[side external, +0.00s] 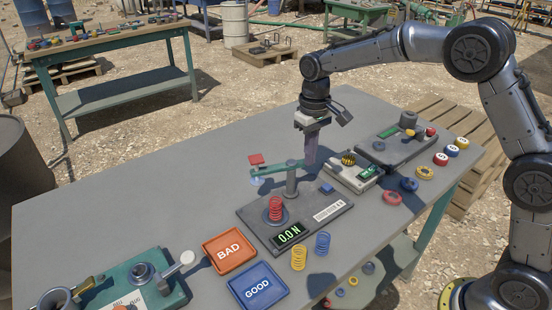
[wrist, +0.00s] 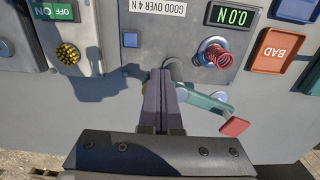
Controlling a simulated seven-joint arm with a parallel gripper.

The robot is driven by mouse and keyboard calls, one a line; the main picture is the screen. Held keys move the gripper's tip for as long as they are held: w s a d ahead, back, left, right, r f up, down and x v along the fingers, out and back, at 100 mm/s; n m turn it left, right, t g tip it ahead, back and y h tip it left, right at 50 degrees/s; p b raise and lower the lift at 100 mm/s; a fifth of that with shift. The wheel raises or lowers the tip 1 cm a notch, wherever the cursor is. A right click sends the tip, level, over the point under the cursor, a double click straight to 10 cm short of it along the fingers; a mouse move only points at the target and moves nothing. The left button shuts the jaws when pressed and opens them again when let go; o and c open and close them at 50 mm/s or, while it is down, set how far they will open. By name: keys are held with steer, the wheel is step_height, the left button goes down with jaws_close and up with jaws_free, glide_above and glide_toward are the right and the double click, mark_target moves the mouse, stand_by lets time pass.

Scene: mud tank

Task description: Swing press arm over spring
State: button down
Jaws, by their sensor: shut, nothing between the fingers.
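The green press arm (side external: 278,169) is mounted on a grey post (side external: 291,180) on the tester base (side external: 318,225). Its red tab (side external: 256,159) points to the back left, away from the spring. A red spring (side external: 275,208) stands upright on the round seat at the front of the base. In the wrist view the press arm (wrist: 208,104) reaches away from the spring (wrist: 217,54), with the red tab (wrist: 234,127) at its end. My gripper (side external: 310,166) is shut and empty, pointing down close behind the post. Whether it touches the press arm I cannot tell.
The display (side external: 289,234) reads 0.0 N. The BAD tray (side external: 229,268) and GOOD tray (side external: 257,304) lie at the front left. A yellow spring (side external: 299,257) and a blue spring (side external: 322,243) stand in front. A switch box (side external: 352,182) is to the right. The table's back left is clear.

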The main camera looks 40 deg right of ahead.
steer(key=shift+w+d, duration=0.3)
steer(key=shift+w, duration=0.05)
steer(key=shift+w+d, duration=0.1)
steer(key=shift+w, duration=0.05)
steer(key=shift+w+d, duration=0.2)
steer(key=shift+w, duration=0.55)
stand_by(0.4)
steer(key=shift+w+d, duration=0.1)
steer(key=shift+w, duration=0.2)
steer(key=shift+s+d, duration=0.25)
steer(key=shift+s, duration=0.25)
